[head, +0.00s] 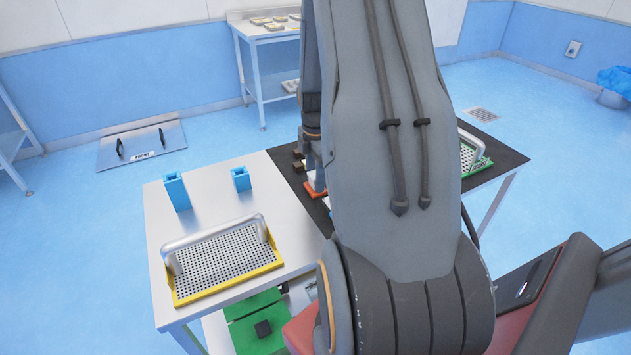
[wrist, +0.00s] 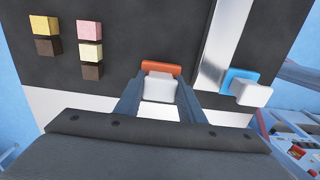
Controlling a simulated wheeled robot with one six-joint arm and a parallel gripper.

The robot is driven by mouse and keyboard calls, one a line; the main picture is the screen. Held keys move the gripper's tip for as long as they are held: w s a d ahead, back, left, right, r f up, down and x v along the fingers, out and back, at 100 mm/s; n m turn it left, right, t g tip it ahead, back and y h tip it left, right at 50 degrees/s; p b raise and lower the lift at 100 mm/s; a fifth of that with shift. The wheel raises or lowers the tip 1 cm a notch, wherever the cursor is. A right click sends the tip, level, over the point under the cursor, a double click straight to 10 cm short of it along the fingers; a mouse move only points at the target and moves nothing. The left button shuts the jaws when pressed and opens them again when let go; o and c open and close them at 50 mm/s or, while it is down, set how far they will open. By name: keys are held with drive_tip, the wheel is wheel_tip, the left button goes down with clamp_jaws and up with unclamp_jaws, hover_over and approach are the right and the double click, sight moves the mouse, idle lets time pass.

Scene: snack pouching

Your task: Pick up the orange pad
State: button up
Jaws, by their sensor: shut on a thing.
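The orange pad (wrist: 161,68) shows in the wrist view as an orange strip with a pale block, likely its handle, on its near side. My gripper (wrist: 160,88) is shut on this pale block, with one finger at each side. In the head view the orange pad (head: 313,190) is a small orange patch at the edge of the dark mat, below my gripper (head: 319,180), and my arm hides part of it. I cannot tell whether the pad touches the surface.
A blue pad with a pale handle (wrist: 240,84) lies right of a metal strip (wrist: 212,50). Several small yellow, pink and brown cubes (wrist: 91,50) sit on the dark mat at left. A yellow-rimmed perforated tray (head: 225,262) and two blue holders (head: 176,192) stand on the white table.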

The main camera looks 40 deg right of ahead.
wheel_tip(320, 180, up, 10)
drive_tip(key=b, duration=0.2)
drive_tip(key=shift+b, duration=0.3)
drive_tip(key=o, duration=0.6)
drive_tip(key=c, duration=0.4)
drive_tip(key=shift+s, duration=0.1)
